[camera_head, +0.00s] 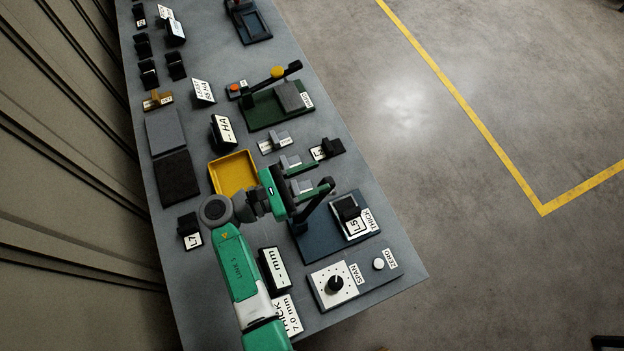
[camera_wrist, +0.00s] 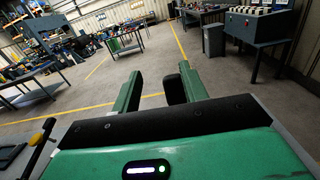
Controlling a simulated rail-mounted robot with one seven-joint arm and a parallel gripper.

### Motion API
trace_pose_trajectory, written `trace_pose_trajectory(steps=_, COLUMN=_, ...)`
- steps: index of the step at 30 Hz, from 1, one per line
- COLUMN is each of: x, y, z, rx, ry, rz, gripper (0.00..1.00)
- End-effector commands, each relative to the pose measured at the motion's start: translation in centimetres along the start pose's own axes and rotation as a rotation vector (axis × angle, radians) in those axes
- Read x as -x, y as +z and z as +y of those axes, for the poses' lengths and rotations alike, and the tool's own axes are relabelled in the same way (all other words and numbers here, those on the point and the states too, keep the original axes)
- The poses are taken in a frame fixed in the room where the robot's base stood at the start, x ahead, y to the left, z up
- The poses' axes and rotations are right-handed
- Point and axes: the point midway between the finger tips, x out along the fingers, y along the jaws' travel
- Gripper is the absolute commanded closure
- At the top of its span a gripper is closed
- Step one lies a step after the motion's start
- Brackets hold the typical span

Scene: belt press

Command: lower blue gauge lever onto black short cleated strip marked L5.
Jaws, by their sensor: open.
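The blue gauge (camera_head: 312,243) stands at the bench's front right. Its dark lever (camera_head: 312,210) is raised, slanting up to the right above the base. The black short cleated strip marked L5 (camera_head: 347,208) lies on the gauge's platform, its label facing the camera. My gripper (camera_head: 312,178) is open beside the lever's upper end, fingers pointing right. In the wrist view, the open green fingers (camera_wrist: 160,92) show a dark rounded shape beside the right finger. It may be the lever's end; I cannot tell whether it touches.
A dial box marked SPAN (camera_head: 334,284) and a ZERO button (camera_head: 378,264) stand in front of the gauge. A yellow tray (camera_head: 233,172) lies left of my gripper. The green gauge (camera_head: 276,108) with its yellow-knobbed lever stands farther back. Free floor lies right of the bench.

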Motion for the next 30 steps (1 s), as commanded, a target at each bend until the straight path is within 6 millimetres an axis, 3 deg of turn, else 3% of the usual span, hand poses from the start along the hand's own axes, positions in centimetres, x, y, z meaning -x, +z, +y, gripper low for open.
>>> trace_pose_trajectory(steps=1, x=0.28, y=-2.31, z=-0.79, rx=0.029, ry=0.002, rz=0.029, gripper=0.51)
trace_pose_trajectory(steps=6, x=0.31, y=-2.28, z=-0.78, rx=0.029, ry=0.003, rz=0.029, gripper=0.51)
trace_pose_trajectory(steps=13, x=0.40, y=-2.25, z=-0.71, rx=0.030, ry=0.007, rz=0.029, gripper=1.00)
trace_pose_trajectory(steps=30, x=0.09, y=-1.38, z=-0.58, rx=0.023, ry=-0.001, rz=0.023, gripper=1.00)
